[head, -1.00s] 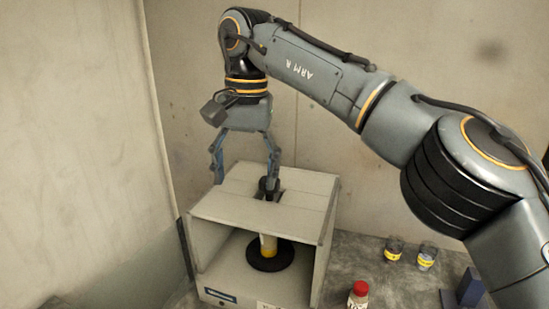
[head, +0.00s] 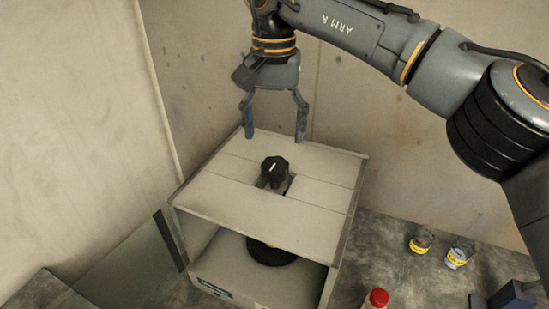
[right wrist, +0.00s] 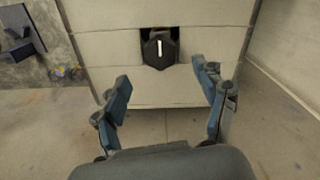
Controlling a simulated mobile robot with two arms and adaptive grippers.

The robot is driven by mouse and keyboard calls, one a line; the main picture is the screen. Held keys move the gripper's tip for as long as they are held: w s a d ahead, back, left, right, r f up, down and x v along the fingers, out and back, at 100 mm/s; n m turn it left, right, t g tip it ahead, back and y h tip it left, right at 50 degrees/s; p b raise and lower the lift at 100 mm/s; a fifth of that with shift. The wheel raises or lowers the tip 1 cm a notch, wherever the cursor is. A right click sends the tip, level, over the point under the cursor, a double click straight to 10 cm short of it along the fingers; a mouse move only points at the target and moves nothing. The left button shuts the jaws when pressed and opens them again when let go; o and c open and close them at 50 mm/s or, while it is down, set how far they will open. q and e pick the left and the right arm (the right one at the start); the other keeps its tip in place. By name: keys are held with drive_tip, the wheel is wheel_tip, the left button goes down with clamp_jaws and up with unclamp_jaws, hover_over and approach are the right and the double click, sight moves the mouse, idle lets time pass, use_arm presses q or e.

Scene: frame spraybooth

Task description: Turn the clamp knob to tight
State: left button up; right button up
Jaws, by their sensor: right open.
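The black clamp knob (head: 274,171), with a white pointer line, sits at a slot in the top of the pale spray booth (head: 225,167). In the right wrist view the knob (right wrist: 159,48) lies ahead of the fingertips, its white line running along the picture's vertical. My right gripper (head: 273,138) is open and empty. It hangs behind and above the knob, apart from it; its fingers also show in the right wrist view (right wrist: 162,82). My left gripper is not in view.
A black round turntable (head: 270,254) is inside the booth. To the right on the grey bench (head: 390,240) stand two small jars with yellow labels, (head: 421,241) and (head: 459,254), a red-capped bottle (head: 376,299) and a dark blue stand (head: 512,297). Concrete walls close the back and left.

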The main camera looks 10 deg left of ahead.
sight(275, 164)
drive_tip(key=f, duration=0.2)
drive_tip(key=f+p, duration=0.1)
drive_tip(key=f, duration=0.3)
drive_tip(key=shift+w+d+f+p, duration=0.15)
drive_tip(key=shift+w+f+p, duration=0.1)
drive_tip(key=shift+p, duration=0.1)
drive_tip(key=shift+f, duration=0.8)
drive_tip(key=c, duration=1.2)
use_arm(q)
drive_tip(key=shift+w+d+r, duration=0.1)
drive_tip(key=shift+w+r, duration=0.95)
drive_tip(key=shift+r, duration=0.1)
use_arm(e)
drive_tip(key=shift+o, duration=0.2)
